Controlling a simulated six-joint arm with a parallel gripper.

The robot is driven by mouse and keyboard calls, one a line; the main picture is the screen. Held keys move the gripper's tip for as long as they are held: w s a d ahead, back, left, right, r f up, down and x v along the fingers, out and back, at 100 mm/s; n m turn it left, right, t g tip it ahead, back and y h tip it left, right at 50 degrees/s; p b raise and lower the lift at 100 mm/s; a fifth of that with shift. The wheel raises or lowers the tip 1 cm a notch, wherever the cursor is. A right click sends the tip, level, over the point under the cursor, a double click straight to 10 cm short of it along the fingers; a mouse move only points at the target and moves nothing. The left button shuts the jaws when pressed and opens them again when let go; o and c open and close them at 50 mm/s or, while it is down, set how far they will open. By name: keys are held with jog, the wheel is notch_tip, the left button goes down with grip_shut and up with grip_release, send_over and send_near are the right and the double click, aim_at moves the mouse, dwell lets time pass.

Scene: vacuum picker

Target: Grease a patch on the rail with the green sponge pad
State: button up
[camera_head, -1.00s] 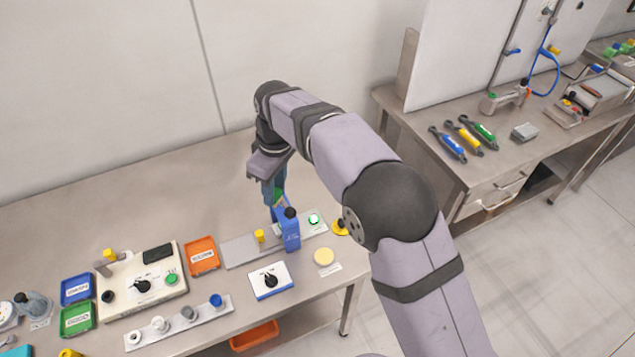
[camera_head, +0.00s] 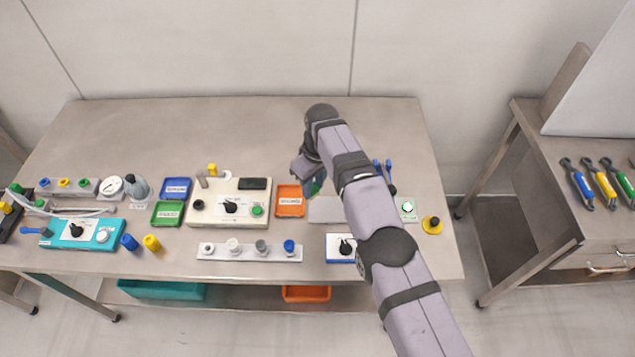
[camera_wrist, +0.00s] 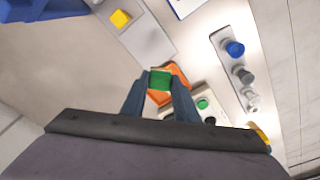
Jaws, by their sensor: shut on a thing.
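My gripper (camera_head: 316,187) is shut on the green sponge pad (camera_wrist: 160,81), which sits between the two fingertips in the wrist view. In the head view the pad is mostly hidden by the gripper. The gripper hangs above the bench between the orange tray (camera_head: 290,212) and a flat grey plate (camera_head: 324,212). This plate may be the rail; it also shows in the wrist view (camera_wrist: 150,42) with a yellow block (camera_wrist: 120,19) on it. In the head view my arm covers the plate's right part. I cannot tell whether any patch is greased.
Left of the orange tray stands a cream control box (camera_head: 240,213) with knobs. A grey strip with several knobs (camera_head: 218,254) lies along the front. Blue (camera_head: 176,188) and green (camera_head: 167,213) trays lie further left. The back of the bench is clear.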

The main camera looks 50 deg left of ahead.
aim_at(314, 194)
jog(key=shift+f, duration=0.2)
jog(key=shift+f+b, duration=2.8)
jog(key=shift+b, duration=0.05)
jog(key=shift+f+b, duration=0.9)
jog(key=shift+f, duration=0.1)
jog(key=shift+w+d+r+p, duration=0.15)
jog(key=shift+w+d+p, duration=0.2)
jog(key=shift+w+d, duration=0.8)
jog(key=shift+w, duration=0.1)
